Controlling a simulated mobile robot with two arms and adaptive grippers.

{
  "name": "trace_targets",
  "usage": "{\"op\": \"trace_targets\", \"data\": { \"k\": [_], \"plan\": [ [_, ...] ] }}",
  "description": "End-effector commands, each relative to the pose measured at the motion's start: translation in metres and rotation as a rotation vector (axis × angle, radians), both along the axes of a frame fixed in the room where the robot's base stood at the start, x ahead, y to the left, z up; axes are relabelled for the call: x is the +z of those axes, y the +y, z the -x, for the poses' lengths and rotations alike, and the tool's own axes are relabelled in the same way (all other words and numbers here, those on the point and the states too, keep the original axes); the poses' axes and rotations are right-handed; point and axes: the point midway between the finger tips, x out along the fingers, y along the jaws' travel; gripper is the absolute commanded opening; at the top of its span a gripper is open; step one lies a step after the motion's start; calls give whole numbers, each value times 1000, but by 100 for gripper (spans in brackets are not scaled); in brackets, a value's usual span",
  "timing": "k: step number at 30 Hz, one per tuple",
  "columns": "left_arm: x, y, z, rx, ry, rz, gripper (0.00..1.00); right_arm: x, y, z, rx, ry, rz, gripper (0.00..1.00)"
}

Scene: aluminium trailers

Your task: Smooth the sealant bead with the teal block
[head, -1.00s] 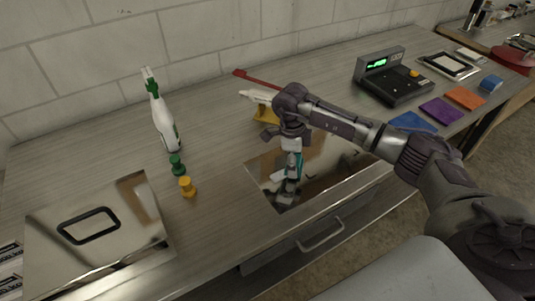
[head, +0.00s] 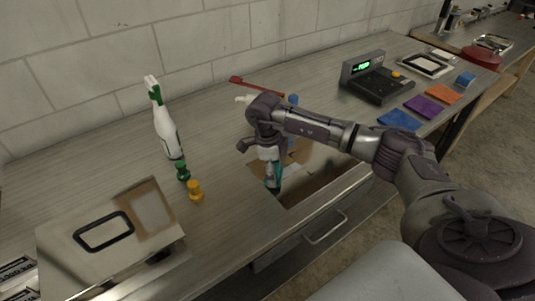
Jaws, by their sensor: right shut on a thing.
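My right gripper (head: 271,176) is shut on the teal block (head: 272,182), of which only a small part shows below the wrist. It points down above a mirror-like panel (head: 305,180) at the front of the bench; whether the block touches anything is unclear. A black rounded-rectangle bead (head: 104,213) lies on a shiny metal plate (head: 62,243) at the left, well apart from my right gripper. It looks like the sealant bead. My left gripper is not in view.
A white bottle with green parts (head: 165,128) stands behind a green peg (head: 182,171) and a yellow peg (head: 195,190). A dark console (head: 378,84) and blue, purple and orange cloths (head: 399,119) lie right.

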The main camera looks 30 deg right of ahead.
Motion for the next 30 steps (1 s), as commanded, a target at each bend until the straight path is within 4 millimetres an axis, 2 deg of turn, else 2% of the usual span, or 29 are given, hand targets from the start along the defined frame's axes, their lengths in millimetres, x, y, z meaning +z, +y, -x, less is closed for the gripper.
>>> {"op": "trace_targets", "data": {
  "k": [1,18,22,30],
  "plan": [
    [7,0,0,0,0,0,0,18,-3,-2,-3,-10,1,40],
    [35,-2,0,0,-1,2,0,68,-16,-2,-14,-8,1,40],
    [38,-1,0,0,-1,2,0,74,-17,-2,-16,-7,0,40],
    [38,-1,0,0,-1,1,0,74,-18,-2,-16,-7,0,40]
  ]
}}
